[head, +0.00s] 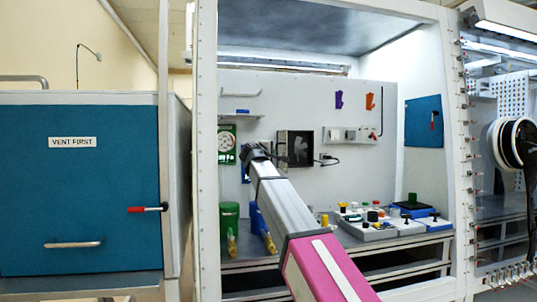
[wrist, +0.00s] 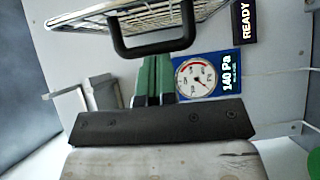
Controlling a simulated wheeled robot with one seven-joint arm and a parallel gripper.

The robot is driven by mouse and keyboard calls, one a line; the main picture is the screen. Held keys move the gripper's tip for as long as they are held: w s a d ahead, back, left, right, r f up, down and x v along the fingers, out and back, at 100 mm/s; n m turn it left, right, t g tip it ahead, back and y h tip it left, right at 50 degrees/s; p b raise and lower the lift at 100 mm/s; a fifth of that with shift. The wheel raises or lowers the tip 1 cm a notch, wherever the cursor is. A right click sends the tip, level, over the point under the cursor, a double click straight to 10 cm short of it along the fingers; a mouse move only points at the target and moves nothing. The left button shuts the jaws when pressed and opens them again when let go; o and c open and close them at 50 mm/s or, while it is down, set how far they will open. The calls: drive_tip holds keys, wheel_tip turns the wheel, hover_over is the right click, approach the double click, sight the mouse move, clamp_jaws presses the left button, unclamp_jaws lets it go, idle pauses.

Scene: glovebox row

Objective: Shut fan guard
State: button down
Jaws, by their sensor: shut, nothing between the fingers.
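The fan guard (wrist: 191,14) is a wire grille with a dark U-shaped handle (wrist: 122,46), at the top of the wrist view. It stands out edge-on from the pale back wall, so it looks open. In the head view, a dark square fan housing (head: 296,148) is on the back wall, just right of my gripper (head: 256,152). My gripper's green fingers (wrist: 160,70) are together with nothing between them. Their tips are close to the handle in the wrist view; I cannot tell whether they touch it.
A 140 Pa gauge (wrist: 198,78) and a READY sign (wrist: 243,20) are on the wall beside the fingers. My arm reaches over a bench with a tray of small bottles (head: 380,229) at right. A green container (head: 229,217) stands at left.

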sight(285, 152)
drive_tip(key=shift+s+d, duration=0.1)
drive_tip(key=shift+d, duration=0.05)
drive_tip(key=shift+d+n+y, duration=0.3)
drive_tip(key=shift+d+y, duration=0.2)
drive_tip(key=shift+d+t, duration=0.3)
drive_tip(key=shift+d+n+t+y, duration=0.3)
drive_tip(key=shift+d+n+y, duration=0.9)
drive_tip(key=shift+d+y, duration=0.65)
drive_tip(key=w+d+n+y, duration=0.1)
drive_tip(key=w+d, duration=0.2)
drive_tip(key=d, duration=0.3)
drive_tip(key=w+d+y, duration=0.1)
drive_tip(key=w+d, duration=0.3)
drive_tip(key=d, duration=0.2)
drive_tip(key=w+d+n+y, duration=0.1)
drive_tip(key=w+d, duration=0.4)
drive_tip(key=w, duration=0.7)
drive_tip(key=shift+w+d+n+y, duration=0.15)
drive_tip(key=shift+d+n+y, duration=0.25)
drive_tip(key=shift+y, duration=0.15)
